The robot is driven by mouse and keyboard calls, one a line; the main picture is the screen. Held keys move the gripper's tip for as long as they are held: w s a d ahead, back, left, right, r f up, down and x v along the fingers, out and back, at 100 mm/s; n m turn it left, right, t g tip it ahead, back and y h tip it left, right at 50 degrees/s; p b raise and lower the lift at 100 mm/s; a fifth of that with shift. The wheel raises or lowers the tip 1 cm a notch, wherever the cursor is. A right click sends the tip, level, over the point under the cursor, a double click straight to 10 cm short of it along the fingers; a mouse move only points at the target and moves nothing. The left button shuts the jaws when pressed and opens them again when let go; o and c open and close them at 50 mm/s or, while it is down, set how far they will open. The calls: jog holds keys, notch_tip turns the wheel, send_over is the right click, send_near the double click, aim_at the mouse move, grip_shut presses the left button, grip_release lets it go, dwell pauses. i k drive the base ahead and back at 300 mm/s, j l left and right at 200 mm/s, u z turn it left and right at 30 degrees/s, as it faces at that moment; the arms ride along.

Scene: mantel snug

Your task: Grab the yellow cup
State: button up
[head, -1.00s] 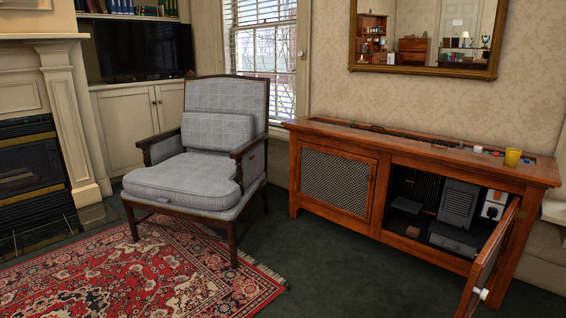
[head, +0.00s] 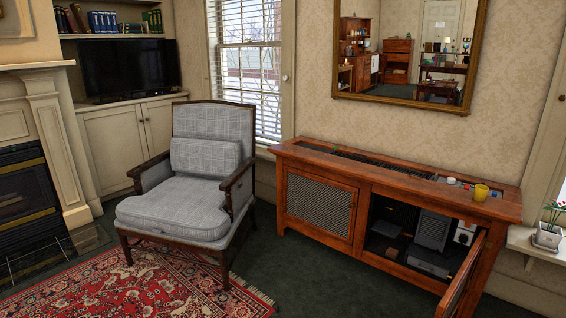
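The yellow cup (head: 481,192) stands upright on top of the wooden cabinet (head: 317,156), near its right end. A small white item (head: 451,181) and a small red item lie just left of it. My gripper is not in the head view, so its state cannot be seen.
The cabinet's right door (head: 462,280) hangs open toward the front, with boxes visible inside. A grey armchair (head: 185,205) stands left of the cabinet on the edge of a red rug (head: 150,290). Dark green carpet (head: 290,285) is clear before the cabinet. A potted plant (head: 549,235) is at right.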

aim_at(480, 191)
jog(key=z, duration=1.25)
